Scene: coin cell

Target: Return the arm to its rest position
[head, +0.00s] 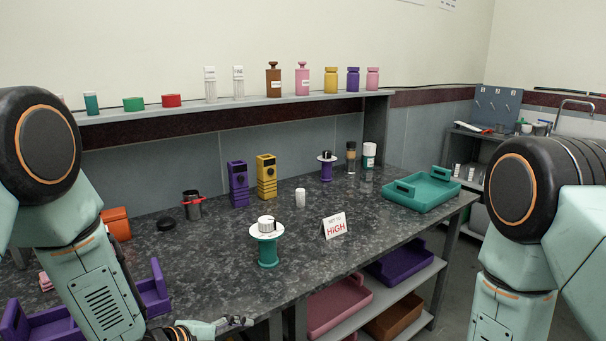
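My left arm (100,290) comes down at the left, in front of the bench. My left gripper (238,323) shows only in part at the bottom edge, near the bench's front edge, and I cannot tell whether its fingers are open or shut. Nothing is clearly seen in it. My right arm (512,305) hangs at the right, beyond the bench's right end. Its gripper is below the picture and hidden.
The dark speckled bench (330,265) holds a teal stand (268,250), a "HIGH" sign (334,228), a white bottle (300,198), purple (238,185) and yellow (266,178) devices and a teal tray (425,193). A purple tray (155,290) sits beside my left arm.

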